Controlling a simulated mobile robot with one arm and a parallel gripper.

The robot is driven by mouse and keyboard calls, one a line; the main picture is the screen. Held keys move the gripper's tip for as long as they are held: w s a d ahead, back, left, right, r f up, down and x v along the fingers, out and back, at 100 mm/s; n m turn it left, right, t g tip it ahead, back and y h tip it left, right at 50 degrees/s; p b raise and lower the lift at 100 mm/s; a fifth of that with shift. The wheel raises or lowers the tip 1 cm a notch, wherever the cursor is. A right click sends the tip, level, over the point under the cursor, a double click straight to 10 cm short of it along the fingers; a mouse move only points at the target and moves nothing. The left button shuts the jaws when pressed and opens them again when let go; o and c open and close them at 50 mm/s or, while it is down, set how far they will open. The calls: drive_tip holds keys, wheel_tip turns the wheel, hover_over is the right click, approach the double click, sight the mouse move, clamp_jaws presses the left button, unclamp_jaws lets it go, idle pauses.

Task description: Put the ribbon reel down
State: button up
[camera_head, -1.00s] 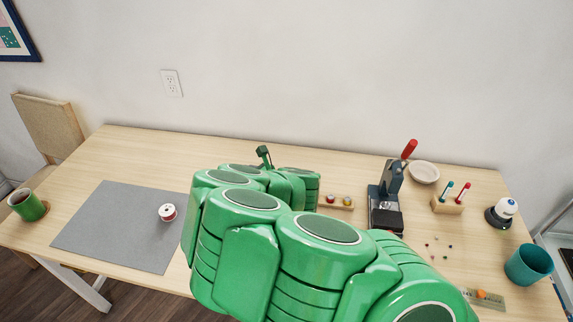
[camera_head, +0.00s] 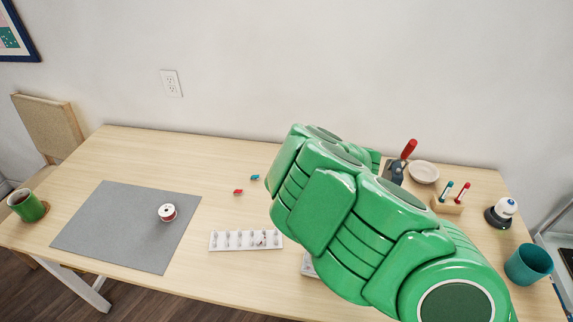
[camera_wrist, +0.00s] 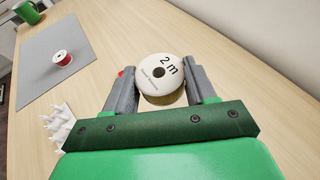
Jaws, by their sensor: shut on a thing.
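My gripper (camera_wrist: 163,72) is shut on a ribbon reel (camera_wrist: 161,80) in the wrist view. The reel has a white round face marked "2 m" and a golden-brown side, and sits between the two grey fingers. The face is turned up toward the wrist camera. In the head view my green arm hides the gripper and this reel. A second reel, white with red, stands on the grey mat (camera_head: 110,225) at the left; this red reel (camera_head: 167,212) also shows in the wrist view (camera_wrist: 62,58). I cannot tell how high the held reel is.
A white strip with several small pieces (camera_head: 245,240) lies at the table's front middle. Small red (camera_head: 238,192) and blue (camera_head: 255,177) items lie behind it. A green mug (camera_head: 27,205) is far left. A dish (camera_head: 424,172), pen block (camera_head: 447,204) and teal cup (camera_head: 528,264) stand right.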

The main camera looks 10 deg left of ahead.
drive_tip(key=shift+w+d, duration=0.3)
drive_tip(key=shift+d, duration=0.4)
drive_tip(key=shift+w+a+f, duration=0.7)
drive_tip(key=shift+w+f, duration=0.85)
drive_tip(key=shift+w, duration=0.55)
drive_tip(key=shift+w+a+f, duration=0.75)
drive_tip(key=shift+w+f, duration=0.75)
drive_tip(key=shift+w, duration=0.55)
drive_tip(key=shift+w+a+f, duration=0.7)
drive_tip(key=shift+w+f, duration=0.85)
drive_tip(key=shift+w, duration=0.55)
drive_tip(key=shift+w+f, duration=0.1)
drive_tip(key=shift+w+a+f, duration=0.1)
drive_tip(key=shift+w+f, duration=0.1)
drive_tip(key=shift+w, duration=0.1)
drive_tip(key=shift+f, duration=1.6)
drive_tip(key=shift+f, duration=0.1)
